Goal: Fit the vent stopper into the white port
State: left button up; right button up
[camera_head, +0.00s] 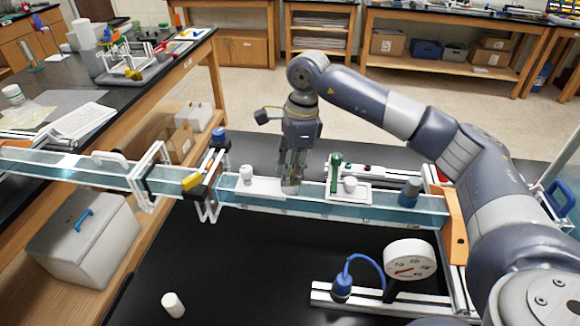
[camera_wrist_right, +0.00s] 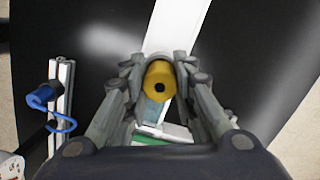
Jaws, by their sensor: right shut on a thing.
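My right gripper (camera_head: 291,186) points down over the long water-filled channel (camera_head: 390,212) in the head view. In the right wrist view its fingers (camera_wrist_right: 160,82) are shut on a yellow cylinder (camera_wrist_right: 160,80) with a dark hole in its end, which looks like the vent stopper. A white plate with a white round fitting (camera_head: 246,174) is left of the gripper. A white tray with a green-handled part and a white knob (camera_head: 350,184) is to its right. I cannot tell which is the white port. My left gripper is out of view.
A round gauge (camera_head: 410,260) and a blue bulb with a hose (camera_head: 342,286) stand in front of the channel. A yellow clip (camera_head: 192,181) is on the frame at left. A small white cylinder (camera_head: 173,304) rests on the black surface, which has clear room around it.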

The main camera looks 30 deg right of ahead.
jog(key=shift+f, duration=0.1)
jog(key=o, duration=1)
jog(key=shift+c, duration=0.2)
jog(key=shift+r, duration=0.25)
jog(key=r+b, duration=0.1)
jog(key=r, duration=0.2)
jog(key=d+r+b, duration=0.1)
jog(key=r, duration=0.3)
jog(key=r+b, duration=0.1)
jog(key=r, duration=0.2)
jog(key=shift+s+d+r, duration=0.15)
jog(key=shift+d+r, duration=0.05)
jog(key=shift+d, duration=0.05)
jog(key=shift+d+r, duration=0.1)
jog(key=shift+r, duration=0.55)
